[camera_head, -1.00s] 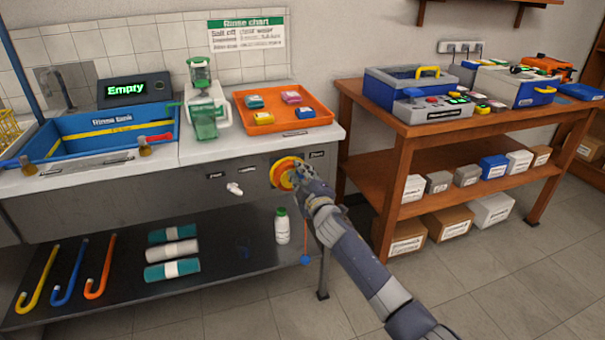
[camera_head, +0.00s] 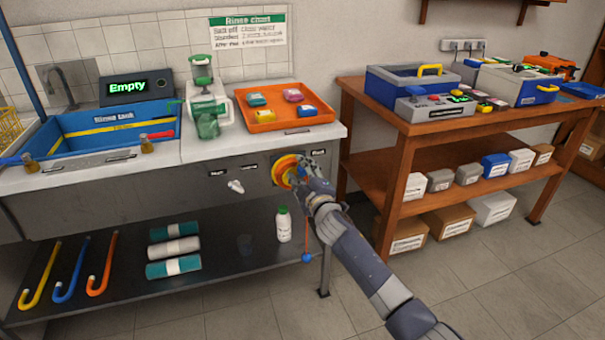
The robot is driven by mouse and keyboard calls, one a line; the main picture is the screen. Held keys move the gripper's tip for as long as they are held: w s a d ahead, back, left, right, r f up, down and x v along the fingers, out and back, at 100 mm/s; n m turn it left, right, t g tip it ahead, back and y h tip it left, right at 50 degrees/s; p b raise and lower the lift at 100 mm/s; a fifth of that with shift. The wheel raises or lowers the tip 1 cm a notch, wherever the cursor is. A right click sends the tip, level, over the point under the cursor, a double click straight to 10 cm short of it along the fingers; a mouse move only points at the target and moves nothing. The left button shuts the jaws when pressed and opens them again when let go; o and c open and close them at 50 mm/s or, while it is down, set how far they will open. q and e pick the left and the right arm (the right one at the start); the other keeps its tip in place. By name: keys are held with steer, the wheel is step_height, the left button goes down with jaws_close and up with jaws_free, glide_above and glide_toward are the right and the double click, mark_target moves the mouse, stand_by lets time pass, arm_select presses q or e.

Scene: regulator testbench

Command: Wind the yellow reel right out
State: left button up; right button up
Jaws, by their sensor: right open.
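The yellow reel (camera_head: 285,168), a round yellow and orange disc, is mounted on the front panel of the grey sink bench, below the orange tray. My right gripper (camera_head: 300,170) is at the right side of the reel, overlapping its face, with its fingers open. The gripper hides the right part of the reel. I cannot tell whether the fingers touch it. A thin orange cord with a blue ball (camera_head: 307,258) hangs below the gripper at the bench's right end. My left gripper is not in view.
A white tap handle (camera_head: 236,187) sits on the panel left of the reel. A white bottle (camera_head: 283,224) stands on the lower shelf. The wooden table (camera_head: 400,118) stands close on the right. The blue sink (camera_head: 75,145) is at the left.

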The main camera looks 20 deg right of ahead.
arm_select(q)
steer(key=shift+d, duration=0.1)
arm_select(e)
steer(key=shift+s, duration=0.1)
steer(key=s, duration=1.1)
steer(key=shift+s+d, duration=0.2)
steer(key=shift+s, duration=0.2)
